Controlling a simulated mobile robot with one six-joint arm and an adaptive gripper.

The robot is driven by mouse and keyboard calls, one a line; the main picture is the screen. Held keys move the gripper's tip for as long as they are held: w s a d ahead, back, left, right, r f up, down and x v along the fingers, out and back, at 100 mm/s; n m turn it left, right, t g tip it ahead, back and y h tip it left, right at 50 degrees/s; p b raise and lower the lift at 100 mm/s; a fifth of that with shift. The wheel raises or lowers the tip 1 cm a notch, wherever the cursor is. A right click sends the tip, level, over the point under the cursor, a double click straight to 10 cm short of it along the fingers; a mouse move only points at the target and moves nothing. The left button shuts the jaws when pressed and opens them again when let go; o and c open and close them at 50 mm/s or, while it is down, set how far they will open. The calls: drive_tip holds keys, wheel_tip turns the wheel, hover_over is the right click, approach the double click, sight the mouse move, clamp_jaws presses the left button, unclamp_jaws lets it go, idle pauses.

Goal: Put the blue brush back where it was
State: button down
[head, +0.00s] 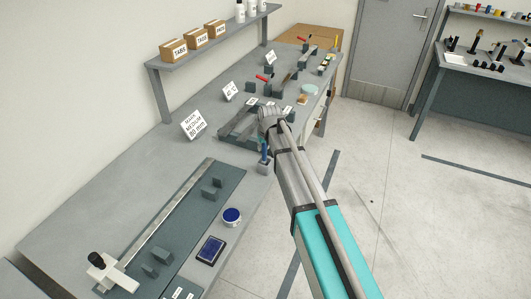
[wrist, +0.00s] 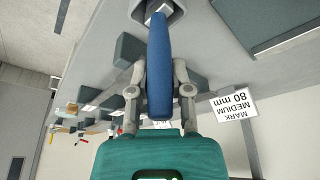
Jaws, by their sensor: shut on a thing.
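The blue brush (wrist: 158,70) is between the two fingers of my gripper (wrist: 159,88), which is shut on its handle. In the wrist view its far end reaches the mouth of a grey holder (wrist: 178,14); I cannot tell how deep it sits. In the head view the blue brush (head: 264,150) stands roughly upright over the small grey holder (head: 265,167) near the bench's front edge. My arm hides most of the gripper there.
The grey bench (head: 70,215) carries a measuring rail (head: 165,215), a blue-topped round tin (head: 232,215) and a dark blue pad (head: 210,250) nearer me. A sign reading "MARK MEDIUM 80 mm" (head: 193,124) stands behind. Blocks and clamps crowd the far side. Floor is open at right.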

drive_tip(key=shift+f+b, duration=0.4)
drive_tip(key=shift+f, duration=0.35)
drive_tip(key=shift+f, duration=0.1)
drive_tip(key=c, duration=0.6)
unclamp_jaws()
drive_tip(key=shift+o, duration=0.2)
drive_tip(key=p+v, duration=1.1)
drive_tip(key=v, duration=0.1)
idle(0.5)
